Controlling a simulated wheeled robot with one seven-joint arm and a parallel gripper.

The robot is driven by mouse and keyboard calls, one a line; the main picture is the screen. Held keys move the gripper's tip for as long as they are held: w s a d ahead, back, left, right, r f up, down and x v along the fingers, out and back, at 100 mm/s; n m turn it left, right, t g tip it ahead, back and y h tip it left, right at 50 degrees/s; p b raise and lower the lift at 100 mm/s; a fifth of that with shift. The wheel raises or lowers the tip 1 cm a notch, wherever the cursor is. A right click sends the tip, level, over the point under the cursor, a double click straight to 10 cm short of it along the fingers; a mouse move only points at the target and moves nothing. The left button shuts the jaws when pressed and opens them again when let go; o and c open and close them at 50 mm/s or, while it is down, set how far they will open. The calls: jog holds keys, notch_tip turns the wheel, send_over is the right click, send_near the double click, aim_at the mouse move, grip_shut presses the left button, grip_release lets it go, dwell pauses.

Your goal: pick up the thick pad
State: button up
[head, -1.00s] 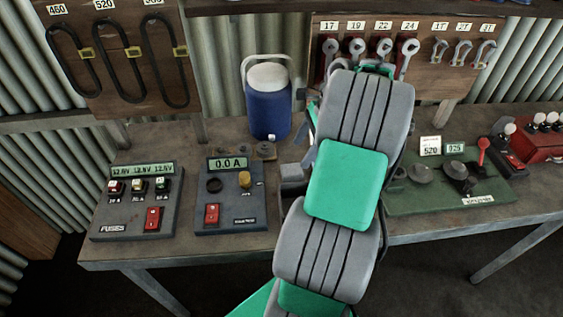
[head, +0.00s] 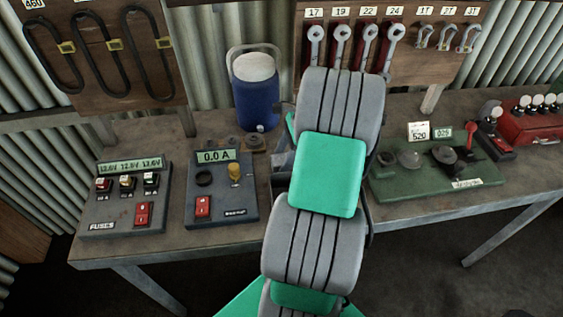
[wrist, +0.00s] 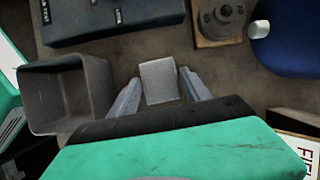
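A small pale grey block (wrist: 160,80), which looks like the pad, shows in the wrist view on the worktop. My gripper (wrist: 159,82) is open, with one finger on each side of the block in the picture. A narrow gap shows between the block and each finger, so it does not look held. I cannot tell whether the fingertips are level with the block or above it. In the head view my arm hides the gripper and the block. I cannot compare its thickness with another pad.
A grey open bin (wrist: 65,95) stands close left of my fingers in the wrist view. A dark round part on a tan base (wrist: 220,18) and the blue cooler (head: 257,98) lie beyond. The fuse box (head: 125,198) and meter box (head: 221,190) sit left on the workbench.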

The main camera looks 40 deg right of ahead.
jog(key=c, duration=0.9)
jog(key=shift+c, duration=0.2)
jog(key=shift+r, duration=0.5)
jog(key=s+d+r+p, duration=0.1)
jog(key=s+d+r, duration=0.1)
jog(key=s+r, duration=1)
jog(key=shift+s+d+p, duration=0.3)
jog(key=shift+s+p, duration=0.1)
jog(key=shift+s, duration=0.5)
